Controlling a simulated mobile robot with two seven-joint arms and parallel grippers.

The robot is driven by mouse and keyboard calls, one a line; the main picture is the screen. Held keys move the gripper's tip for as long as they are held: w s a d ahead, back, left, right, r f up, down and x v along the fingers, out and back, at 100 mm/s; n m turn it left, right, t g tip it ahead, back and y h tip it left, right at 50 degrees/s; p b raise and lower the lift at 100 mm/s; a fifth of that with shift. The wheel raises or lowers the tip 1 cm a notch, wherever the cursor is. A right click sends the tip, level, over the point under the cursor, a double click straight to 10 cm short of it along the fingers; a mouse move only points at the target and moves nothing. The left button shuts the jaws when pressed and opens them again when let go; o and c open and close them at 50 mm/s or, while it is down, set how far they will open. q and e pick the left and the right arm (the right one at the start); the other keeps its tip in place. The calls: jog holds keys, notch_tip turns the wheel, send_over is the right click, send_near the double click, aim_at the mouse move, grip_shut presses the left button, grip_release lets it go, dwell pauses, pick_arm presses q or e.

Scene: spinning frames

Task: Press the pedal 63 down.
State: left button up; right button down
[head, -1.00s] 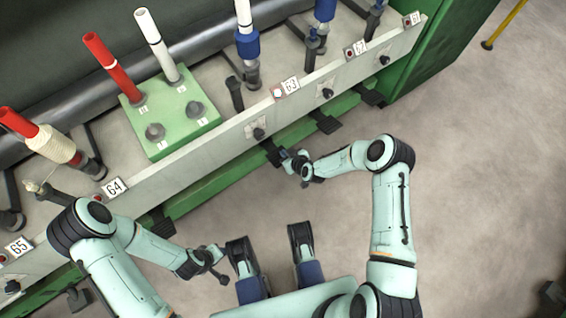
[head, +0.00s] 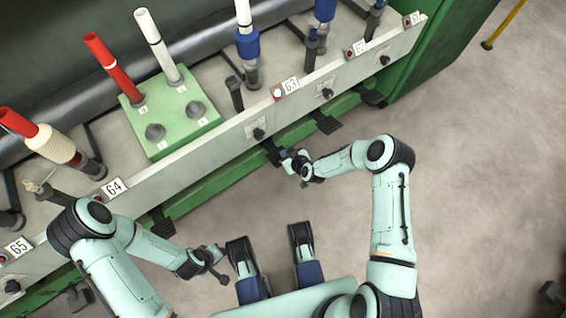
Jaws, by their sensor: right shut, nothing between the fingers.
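The label 63 (head: 291,85) is on the grey front rail, beside a small round pale light. Below the rail, a dark pedal (head: 272,151), which by its place in the row goes with 63, sticks out from the green base. My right gripper (head: 284,154) is shut and empty, with its tip right at this pedal's outer end. I cannot tell whether it touches the pedal or how far down the pedal is. My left gripper (head: 217,264) hangs over the floor at lower left, away from the pedals; its fingers are too small to read.
Other pedals stick out along the base, one to the right (head: 327,123) and one to the left (head: 163,224). The grey rail (head: 190,170) with knobs runs diagonally above them.

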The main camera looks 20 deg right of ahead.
dwell(0.6)
jog(key=shift+f+b, duration=1.3)
jog(key=shift+f, duration=0.25)
pick_arm(q)
jog(key=s+f+g+b, duration=0.1)
jog(key=s+f+g, duration=0.25)
jog(key=s, duration=0.35)
jog(key=w+r+t+p, duration=0.5)
jog(key=w+r, duration=0.3)
jog(key=w, duration=0.4)
jog(key=shift+d+r+p, duration=0.2)
jog(key=shift+d+p, duration=0.25)
jog(key=shift+p, duration=0.2)
pick_arm(e)
jog(key=s+d+r, duration=0.1)
jog(key=s+d, duration=0.1)
jog(key=s, duration=0.5)
jog(key=shift+d+r, duration=0.15)
jog(key=shift+d, duration=0.15)
jog(key=shift+s, duration=0.1)
